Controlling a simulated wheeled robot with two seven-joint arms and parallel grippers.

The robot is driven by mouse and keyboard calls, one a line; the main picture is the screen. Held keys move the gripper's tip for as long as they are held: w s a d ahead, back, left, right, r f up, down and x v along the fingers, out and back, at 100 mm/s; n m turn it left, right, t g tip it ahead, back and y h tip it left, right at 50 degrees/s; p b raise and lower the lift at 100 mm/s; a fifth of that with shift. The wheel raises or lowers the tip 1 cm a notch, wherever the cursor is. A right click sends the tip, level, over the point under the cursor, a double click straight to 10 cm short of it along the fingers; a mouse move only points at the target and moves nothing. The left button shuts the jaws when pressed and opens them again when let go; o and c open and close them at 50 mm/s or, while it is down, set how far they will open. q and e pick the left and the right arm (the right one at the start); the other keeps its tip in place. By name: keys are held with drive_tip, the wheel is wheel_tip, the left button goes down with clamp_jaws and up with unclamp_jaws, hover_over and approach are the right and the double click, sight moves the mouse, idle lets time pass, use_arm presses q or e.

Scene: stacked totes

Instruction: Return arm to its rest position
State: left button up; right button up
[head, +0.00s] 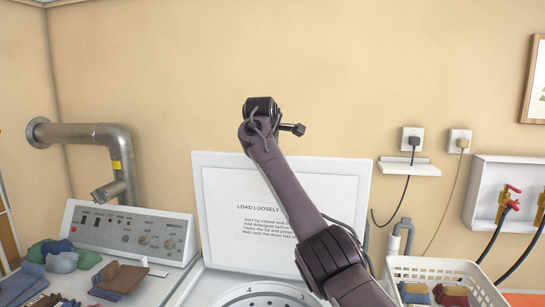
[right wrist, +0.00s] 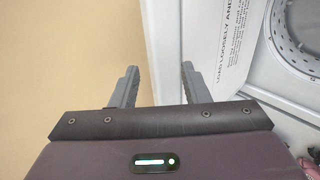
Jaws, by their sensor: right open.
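My right arm (head: 290,195) comes in from the bottom right of the head view and rises up and left across the white lid with printed text. Its upper end is a dark joint in front of the beige wall; the fingers cannot be made out there. In the right wrist view my right gripper (right wrist: 159,67) shows two grey fingers spread apart with nothing between them. Beige wall lies behind the left finger, and the raised lid (right wrist: 165,40) is behind and right of them. My left gripper is not in view.
The raised lid (head: 358,180) stands behind a round drum opening (head: 262,291). A control panel (head: 130,235) and folded clothes (head: 118,278) are at left, near a metal pipe (head: 85,133). A white basket (head: 430,268) with clothes is at right, below a shelf (head: 409,168) and hose taps.

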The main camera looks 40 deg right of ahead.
drive_tip(key=shift+s+a+r, duration=0.1)
drive_tip(key=shift+r, duration=0.05)
idle(0.4)
drive_tip(key=shift+a, duration=0.1)
